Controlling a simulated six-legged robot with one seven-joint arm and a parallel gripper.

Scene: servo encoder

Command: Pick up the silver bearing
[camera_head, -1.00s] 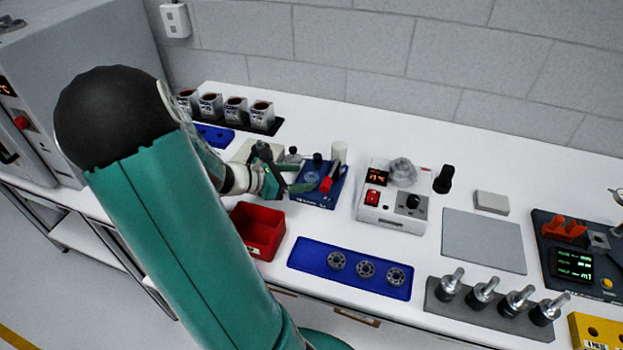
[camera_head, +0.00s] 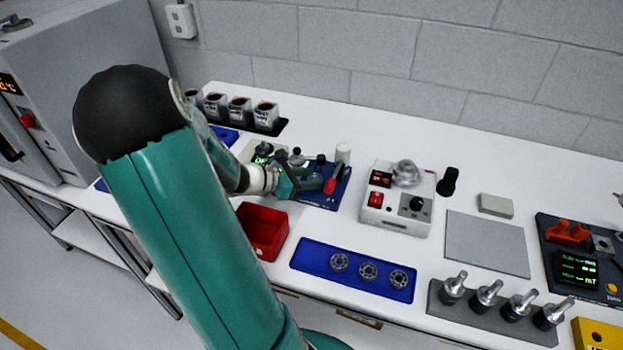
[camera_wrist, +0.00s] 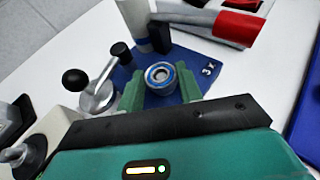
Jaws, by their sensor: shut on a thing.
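In the head view my gripper (camera_head: 308,184) is low at this plate (camera_head: 335,196), and the bearing is hidden there.
A lever with a black knob (camera_wrist: 76,80) stands left of the fingers, and a red-handled part (camera_wrist: 238,26) lies beyond. A red bin (camera_head: 262,232) and a blue tray (camera_head: 353,272) with 3 bearings are in front. A white device (camera_head: 398,200) stands right.

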